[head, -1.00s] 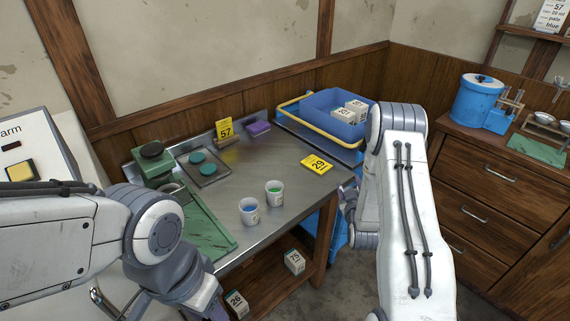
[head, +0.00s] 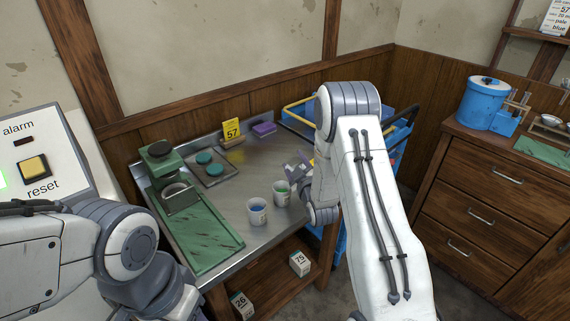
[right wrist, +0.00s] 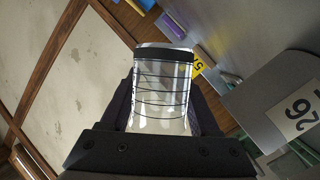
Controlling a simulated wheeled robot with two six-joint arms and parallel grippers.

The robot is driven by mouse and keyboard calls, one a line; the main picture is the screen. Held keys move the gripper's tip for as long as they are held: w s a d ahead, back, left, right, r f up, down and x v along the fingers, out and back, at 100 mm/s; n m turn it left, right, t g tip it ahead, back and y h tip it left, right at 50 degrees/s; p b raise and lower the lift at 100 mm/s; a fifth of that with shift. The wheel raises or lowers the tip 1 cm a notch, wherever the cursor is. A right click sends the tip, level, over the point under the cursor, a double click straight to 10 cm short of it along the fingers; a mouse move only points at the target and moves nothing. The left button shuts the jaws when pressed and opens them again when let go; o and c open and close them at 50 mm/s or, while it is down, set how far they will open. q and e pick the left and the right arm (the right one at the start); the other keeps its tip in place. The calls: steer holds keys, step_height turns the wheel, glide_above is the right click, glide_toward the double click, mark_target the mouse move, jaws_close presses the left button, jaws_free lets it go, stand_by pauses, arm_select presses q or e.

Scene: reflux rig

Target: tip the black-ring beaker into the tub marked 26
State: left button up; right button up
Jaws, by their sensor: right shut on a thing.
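The black-ring beaker (right wrist: 162,95) is clear glass with thin dark lines and a black band near its mouth. My right gripper (right wrist: 162,112) is shut around it. Against the tilted background in the right wrist view, the beaker looks strongly tipped. A grey rounded surface with a label 26 (right wrist: 298,115) is close on the right there. I cannot tell which container bears that label. My left gripper is out of view.
White boxes marked 26 (head: 241,304) and 75 (head: 299,263) stand on the lower shelf. A green tray (head: 205,238) lies left of the cups. A yellow 57 sign (head: 231,130) and a purple block (head: 264,128) are at the table's back. My right arm hides the table's right end.

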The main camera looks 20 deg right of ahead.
steer(key=shift+w+a, duration=0.1)
steer(key=shift+a, duration=0.1)
steer(key=shift+a+n+t+b, duration=0.1)
steer(key=shift+n+t+b, duration=0.2)
steer(key=shift+n+b, duration=0.3)
steer(key=shift+r, duration=0.1)
steer(key=shift+a+r+p, duration=0.2)
steer(key=shift+r+p, duration=0.3)
steer(key=shift+p, duration=0.2)
steer(key=s+a+r+y+p, duration=0.1)
steer(key=s+a+r+p, duration=0.25)
steer(key=r+p, duration=0.55)
steer(key=s+a+r+p, duration=0.3)
steer(key=a+r+p, duration=0.1)
steer(key=r+p, duration=0.45)
steer(key=shift+h, duration=0.6)
steer(key=w+d+f+b, duration=0.2)
steer(key=f+b, duration=0.4)
steer(key=w+d+f+b, duration=0.2)
steer(key=d+f+b, duration=0.1)
steer(key=f+b, duration=0.3)
steer(key=w+d+f+b, duration=0.1)
steer(key=d+f+b, duration=0.1)
steer(key=f+b, duration=0.4)
steer(key=shift+w+d+f+b, duration=0.25)
steer(key=shift+w+b, duration=0.15)
steer(key=shift+b, duration=0.4)
steer(key=shift+w+d+f+b, duration=0.15)
steer(key=shift+d+f+b, duration=0.05)
steer(key=shift+d+b, duration=0.1)
